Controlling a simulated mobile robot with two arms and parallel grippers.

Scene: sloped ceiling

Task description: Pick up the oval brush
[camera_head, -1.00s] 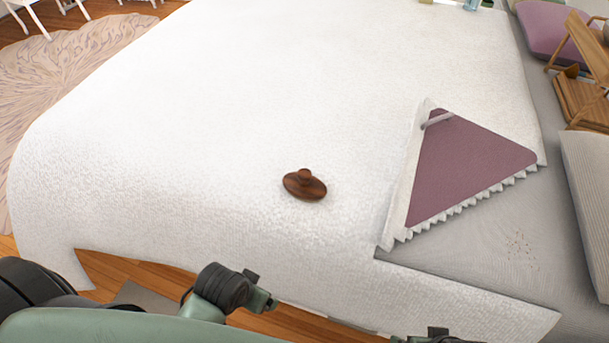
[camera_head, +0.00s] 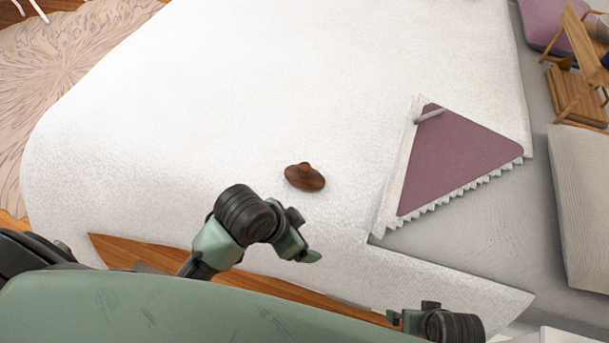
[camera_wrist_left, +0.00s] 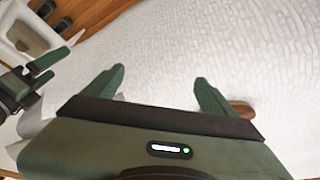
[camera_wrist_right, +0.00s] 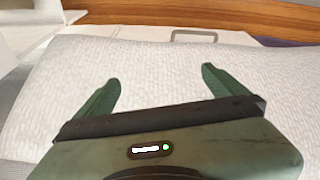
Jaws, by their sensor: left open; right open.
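The oval brush (camera_head: 304,177) is dark brown wood with a round knob on top. It lies on the white bedspread near the middle of the head view. My left gripper (camera_head: 312,256) is below the brush in the head view, apart from it, open and empty. In the left wrist view a brown bit of the brush (camera_wrist_left: 242,108) shows beside the right finger of the left gripper (camera_wrist_left: 158,82), partly hidden by it. My right gripper (camera_head: 392,317) is at the lower edge of the head view; the right wrist view shows it (camera_wrist_right: 160,82) open and empty.
The white bedspread (camera_head: 200,130) around the brush is clear. A folded purple corner (camera_head: 460,160) with a ruffled edge lies to the right. A grey pillow (camera_head: 580,200) and a wooden stand (camera_head: 575,60) are farther right. Wooden floor (camera_head: 130,255) shows at the near side.

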